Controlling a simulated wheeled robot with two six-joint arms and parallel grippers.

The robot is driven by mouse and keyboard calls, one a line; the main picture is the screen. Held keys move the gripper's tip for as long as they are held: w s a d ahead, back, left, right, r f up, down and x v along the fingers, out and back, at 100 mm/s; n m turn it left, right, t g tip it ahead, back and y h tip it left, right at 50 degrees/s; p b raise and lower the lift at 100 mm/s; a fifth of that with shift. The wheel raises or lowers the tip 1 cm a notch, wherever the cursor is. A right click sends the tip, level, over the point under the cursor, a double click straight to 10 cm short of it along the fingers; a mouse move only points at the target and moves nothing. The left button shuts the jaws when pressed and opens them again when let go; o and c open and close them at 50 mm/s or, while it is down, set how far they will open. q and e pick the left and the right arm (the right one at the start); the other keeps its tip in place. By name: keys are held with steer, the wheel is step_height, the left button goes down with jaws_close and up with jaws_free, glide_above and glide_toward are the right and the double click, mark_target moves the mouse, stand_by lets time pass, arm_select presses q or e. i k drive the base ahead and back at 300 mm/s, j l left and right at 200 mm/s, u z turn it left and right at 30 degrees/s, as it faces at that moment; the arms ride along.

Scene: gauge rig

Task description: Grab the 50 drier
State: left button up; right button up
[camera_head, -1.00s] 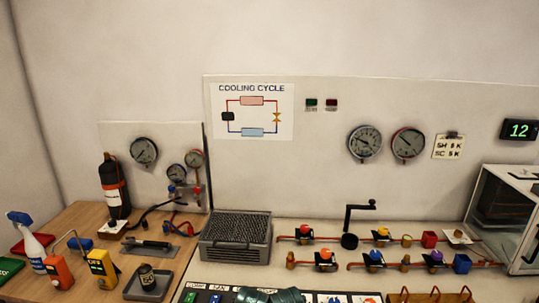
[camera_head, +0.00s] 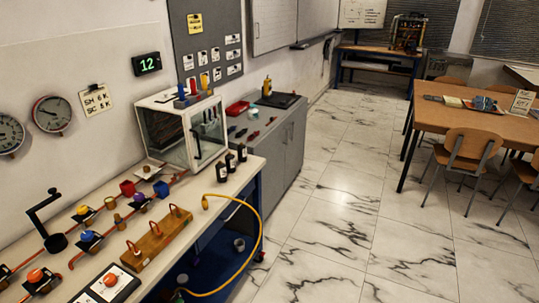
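Several small black bottle-like cylinders with pale labels stand in a row at the right end of the bench, in front of the glass-sided box. They may be the driers, but I cannot read a 50 on any of them. The nearest cylinder (camera_head: 222,171), the middle cylinder (camera_head: 231,160) and the farthest cylinder (camera_head: 241,152) stand upright and apart from any gripper. Neither of my grippers is in view.
The glass-sided box (camera_head: 184,135) stands on the white bench (camera_head: 190,200) behind the cylinders. Copper pipes with coloured valves and a wooden block (camera_head: 157,238) lie nearer. A yellow hose (camera_head: 255,245) hangs off the front edge. Marble floor (camera_head: 330,215) is clear; a table (camera_head: 475,117) with chairs stands right.

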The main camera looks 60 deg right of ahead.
mark_target(241, 148)
steer(key=z, duration=1.8)
steer(key=i+l+u, duration=0.2)
steer(key=i+l, duration=0.2)
steer(key=i+l+u, duration=0.2)
steer(key=i+l, duration=0.25)
steer(key=i+l+u, duration=0.2)
steer(key=i+l, duration=0.3)
steer(key=i+l+u, duration=0.2)
steer(key=i+l, duration=0.15)
steer(key=l, duration=0.3)
